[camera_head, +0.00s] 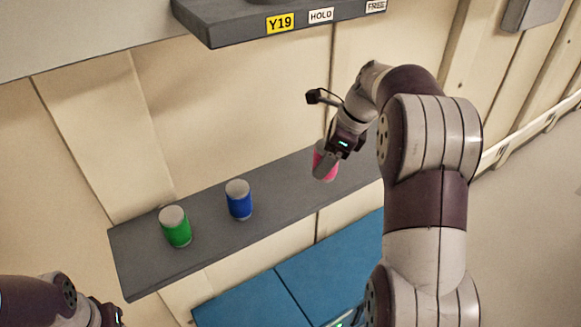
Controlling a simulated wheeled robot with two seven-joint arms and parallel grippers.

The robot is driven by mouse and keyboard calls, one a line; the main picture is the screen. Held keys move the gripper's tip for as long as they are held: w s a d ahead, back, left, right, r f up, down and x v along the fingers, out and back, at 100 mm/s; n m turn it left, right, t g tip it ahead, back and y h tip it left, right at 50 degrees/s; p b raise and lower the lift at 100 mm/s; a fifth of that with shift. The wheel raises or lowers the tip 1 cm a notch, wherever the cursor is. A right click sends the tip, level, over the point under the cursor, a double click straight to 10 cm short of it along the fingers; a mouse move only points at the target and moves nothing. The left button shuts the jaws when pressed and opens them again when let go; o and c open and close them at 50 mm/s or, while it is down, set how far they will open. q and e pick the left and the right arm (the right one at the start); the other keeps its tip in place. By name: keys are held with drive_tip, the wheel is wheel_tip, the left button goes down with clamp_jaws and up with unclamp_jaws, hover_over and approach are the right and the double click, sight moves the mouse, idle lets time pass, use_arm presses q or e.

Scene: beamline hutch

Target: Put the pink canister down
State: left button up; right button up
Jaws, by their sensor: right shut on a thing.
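The pink canister (331,170) is at the right part of the grey shelf (270,225), partly hidden by my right gripper (322,160). My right gripper is shut on it and holds it upright or slightly tilted. I cannot tell whether its base touches the shelf. My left arm shows only at the lower left corner; the fingers of my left gripper (108,318) are cut off by the frame edge.
A green canister (176,229) and a blue canister (239,201) stand on the shelf's left half. An upper shelf (235,33) carries labels Y19, HOLD and FREE. A blue surface (250,303) lies below. Bare shelf lies between the blue and pink canisters.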

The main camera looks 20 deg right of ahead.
drive_tip(key=w+a+f+p, duration=0.1)
drive_tip(key=w+a+f, duration=0.1)
drive_tip(key=a, duration=0.1)
drive_tip(key=w+a+f+p, duration=0.1)
drive_tip(key=w+a+f, duration=0.2)
drive_tip(key=shift+w+f+p, duration=0.1)
drive_tip(key=shift+w+p, duration=0.15)
drive_tip(key=shift+p, duration=0.1)
wheel_tip(320, 180, down, 3)
drive_tip(key=shift+s+a+r+p, duration=0.15)
drive_tip(key=shift+p, duration=0.35)
drive_tip(key=shift+s+f, duration=0.25)
drive_tip(key=shift+s, duration=0.1)
drive_tip(key=shift+w+f, duration=0.15)
drive_tip(key=shift+w, duration=0.05)
drive_tip(key=o, duration=1.2)
drive_tip(key=shift+w+f, duration=0.1)
use_arm(q)
drive_tip(key=r, duration=0.1)
drive_tip(key=s+r, duration=0.1)
drive_tip(key=r, duration=0.2)
drive_tip(key=shift+s+r, duration=0.25)
drive_tip(key=shift+s, duration=0.05)
use_arm(e)
drive_tip(key=shift+s+r, duration=0.2)
